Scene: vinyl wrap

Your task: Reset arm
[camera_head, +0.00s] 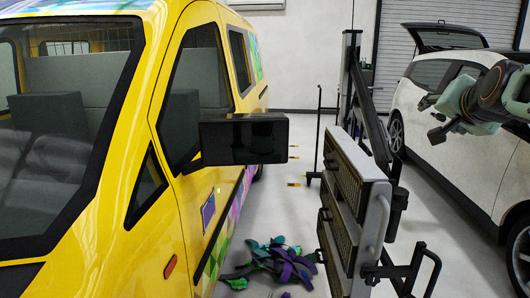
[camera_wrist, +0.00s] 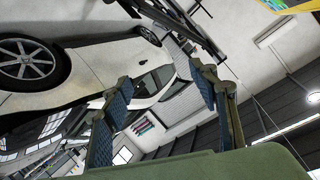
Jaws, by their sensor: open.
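My gripper (camera_head: 433,118) is at the right of the head view, raised in the air in front of the white car. Its fingers point left, toward the wheeled rack. In the wrist view, my gripper (camera_wrist: 162,86) has its two fingers wide apart, with nothing between them. The wrist view is tilted, and the white car (camera_wrist: 110,62) shows behind the fingers. The same white car (camera_head: 436,110) shows behind my arm in the head view.
A yellow van (camera_head: 185,225) with a black mirror (camera_head: 244,139) fills the left. A black and grey wheeled rack (camera_head: 360,175) stands in the middle, left of my gripper. Purple and green vinyl scraps (camera_head: 280,262) lie on the floor. Bare floor (camera_head: 450,220) lies right of the rack.

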